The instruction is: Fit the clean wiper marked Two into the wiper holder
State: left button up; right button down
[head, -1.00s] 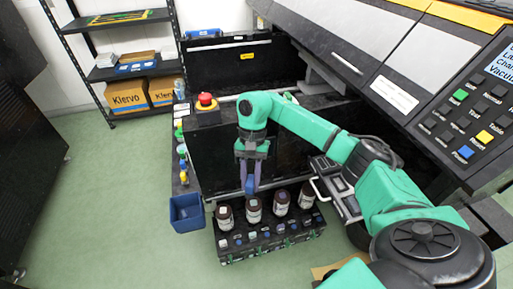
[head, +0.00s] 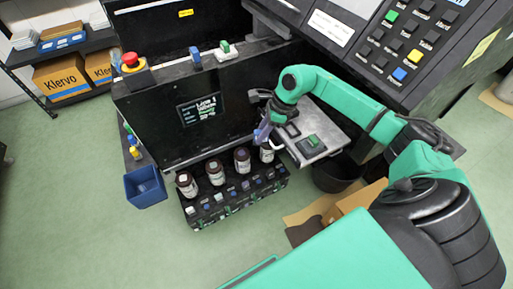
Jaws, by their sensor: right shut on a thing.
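My right gripper (head: 263,122) is shut on a small blue-purple piece (head: 261,133), which may be the wiper; its marking is too small to read. It hangs at the left edge of a grey pulled-out tray (head: 334,130). On the tray sits a dark block with a green top (head: 311,142), and a second dark piece lies partly behind the gripper. Which of these is the wiper holder I cannot tell. A blue piece (head: 195,60) and a green-and-white piece (head: 226,49) stand on the black cabinet's top edge. My left gripper is out of view.
A blue bin (head: 146,188) hangs at left. A red emergency button (head: 130,60) sits on the cabinet. A dark bucket (head: 337,175) stands below the tray.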

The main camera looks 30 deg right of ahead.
jog(key=w+d+r+m+t+h+b, duration=0.2)
jog(key=w+d+m+h, duration=0.3)
jog(key=m, duration=0.7)
jog(key=shift+m+y, duration=0.3)
jog(key=shift+y, duration=0.1)
jog(key=d+f+b, duration=0.2)
jog(key=d, duration=0.1)
jog(key=d+f+b, duration=0.2)
jog(key=d, duration=0.1)
jog(key=d+f+b, duration=0.3)
jog(key=d, duration=0.1)
jog(key=shift+s+d, duration=0.1)
jog(key=shift+s, duration=0.1)
jog(key=shift+d, duration=0.6)
jog(key=shift+f, duration=0.25)
jog(key=shift+f, duration=0.45)
jog(key=shift+f+b, duration=0.1)
jog(key=shift+b, duration=0.25)
